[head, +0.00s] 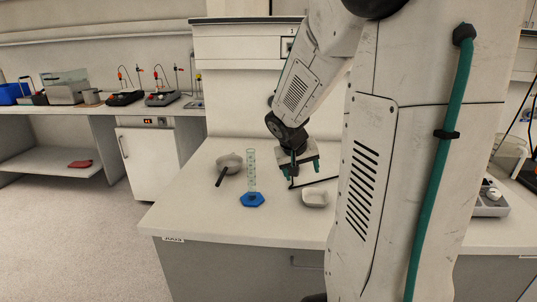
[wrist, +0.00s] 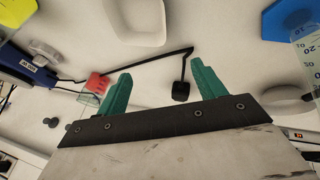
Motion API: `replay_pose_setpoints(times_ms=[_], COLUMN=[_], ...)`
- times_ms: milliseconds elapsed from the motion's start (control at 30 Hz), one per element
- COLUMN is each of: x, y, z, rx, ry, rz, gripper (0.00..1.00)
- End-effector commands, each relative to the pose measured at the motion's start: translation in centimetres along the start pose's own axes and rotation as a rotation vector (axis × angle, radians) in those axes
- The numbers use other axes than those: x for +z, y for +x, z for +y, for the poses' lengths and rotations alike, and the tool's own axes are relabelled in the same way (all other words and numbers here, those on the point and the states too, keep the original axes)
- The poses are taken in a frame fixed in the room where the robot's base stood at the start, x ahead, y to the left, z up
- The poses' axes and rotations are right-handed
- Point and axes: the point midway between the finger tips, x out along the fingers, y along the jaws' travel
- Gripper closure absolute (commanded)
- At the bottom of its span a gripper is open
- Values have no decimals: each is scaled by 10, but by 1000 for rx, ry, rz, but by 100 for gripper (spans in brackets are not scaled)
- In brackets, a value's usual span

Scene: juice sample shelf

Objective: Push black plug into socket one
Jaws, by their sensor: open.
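The black plug (wrist: 181,91) is a small dark block on a thin black cable (wrist: 140,62). In the wrist view it shows between my green fingertips, nearer the right one, with gaps on both sides. My gripper (wrist: 160,72) is open and empty. In the head view my gripper (head: 301,174) hangs low over the bench, and the cable (head: 318,182) runs off to its right. The socket marked 1 (head: 287,47) is on the wall panel above the bench, partly hidden by my arm.
On the white bench (head: 190,215) stand a grey bowl with a dark handle (head: 229,164), a clear cylinder on a blue hexagonal base (head: 251,199) and a white dish (head: 315,197). A red block (wrist: 98,82) lies by the cable. The bench's front left is clear.

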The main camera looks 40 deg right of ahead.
Motion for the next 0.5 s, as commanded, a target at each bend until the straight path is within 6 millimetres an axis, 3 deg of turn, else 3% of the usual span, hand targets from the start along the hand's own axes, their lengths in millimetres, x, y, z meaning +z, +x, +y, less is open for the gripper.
replay_pose_setpoints(times_ms=[33, 100, 200, 300, 500], x=[-22, -54, -84, -96, -104], y=[22, 41, 47, 45, 53], z=[7, 8, 0, -7, -12], rx=[-5, -44, -116, -166, -188], ry=[48, 119, 192, 240, 263], rz=[52, 148, 242, 285, 300], gripper=[31, 31, 31, 31, 31])
